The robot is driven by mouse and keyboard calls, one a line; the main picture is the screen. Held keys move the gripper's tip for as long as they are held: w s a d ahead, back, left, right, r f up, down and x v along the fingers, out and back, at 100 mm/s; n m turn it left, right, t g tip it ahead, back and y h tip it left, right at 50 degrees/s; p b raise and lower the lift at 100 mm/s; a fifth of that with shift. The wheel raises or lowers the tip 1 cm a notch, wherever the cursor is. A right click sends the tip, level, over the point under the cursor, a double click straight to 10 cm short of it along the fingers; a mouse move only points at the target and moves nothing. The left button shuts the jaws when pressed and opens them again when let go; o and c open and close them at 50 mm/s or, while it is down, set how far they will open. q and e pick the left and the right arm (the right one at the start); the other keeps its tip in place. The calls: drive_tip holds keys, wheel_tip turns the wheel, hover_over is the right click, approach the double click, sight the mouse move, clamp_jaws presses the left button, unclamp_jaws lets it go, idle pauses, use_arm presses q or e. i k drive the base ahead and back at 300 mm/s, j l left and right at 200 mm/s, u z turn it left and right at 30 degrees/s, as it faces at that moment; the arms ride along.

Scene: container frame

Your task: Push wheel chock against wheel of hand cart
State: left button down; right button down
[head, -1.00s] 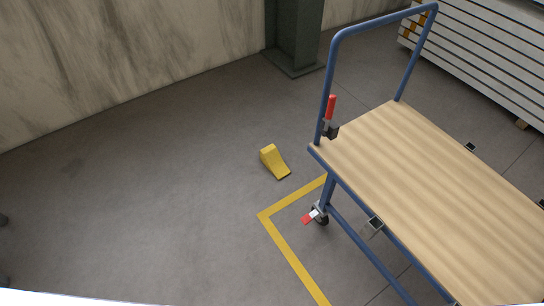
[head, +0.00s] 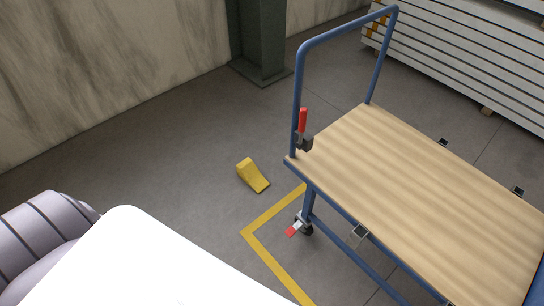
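The yellow wheel chock (head: 253,175) lies on the grey floor in the middle of the head view. It is to the left of the hand cart (head: 420,190), which has a wooden deck and a blue tube frame. A caster wheel (head: 304,224) with a red and white brake pedal shows under the cart's near left corner. The chock is apart from this wheel, up and to its left, with open floor between. Neither gripper shows in the head view.
Yellow tape (head: 246,233) marks a corner on the floor beside the wheel. A dark green column (head: 258,40) stands by the concrete wall (head: 110,75). Stacked white panels (head: 470,55) lie at the back right. The floor left of the chock is clear.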

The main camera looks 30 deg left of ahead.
sight(246, 169)
drive_tip(key=i+j+z, duration=0.15)
drive_tip(key=j+z, duration=0.2)
drive_tip(key=j, duration=0.35)
drive_tip(key=i+j+z, duration=0.1)
drive_tip(key=j+z, duration=0.3)
drive_tip(key=j, duration=0.35)
drive_tip(key=j+z, duration=0.35)
drive_tip(key=j, duration=0.4)
